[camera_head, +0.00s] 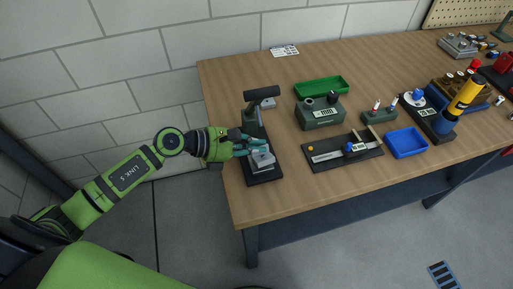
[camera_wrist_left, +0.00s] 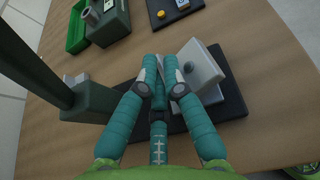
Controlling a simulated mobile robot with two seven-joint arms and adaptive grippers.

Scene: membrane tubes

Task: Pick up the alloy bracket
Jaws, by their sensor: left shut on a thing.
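The light grey alloy bracket (camera_head: 262,158) is at the front of the dark base plate (camera_head: 265,179) of a green stand near the table's left end. In the left wrist view the bracket (camera_wrist_left: 207,64) shows as an angled pale block just right of my fingers. My left gripper (camera_head: 246,147) comes in from the left, low over the plate, with its teal fingers shut on the bracket. In the left wrist view the fingertips (camera_wrist_left: 163,85) are close together and hide the gripped part. Whether the bracket touches the plate is unclear. My right gripper is not in view.
The stand's upright post (camera_head: 254,118) with a dark head rises right behind the gripper. A green box (camera_head: 320,115), a green tray (camera_head: 322,87), a black slide fixture (camera_head: 341,152) and a blue tray (camera_head: 406,143) stand to the right. The table's front left corner is clear.

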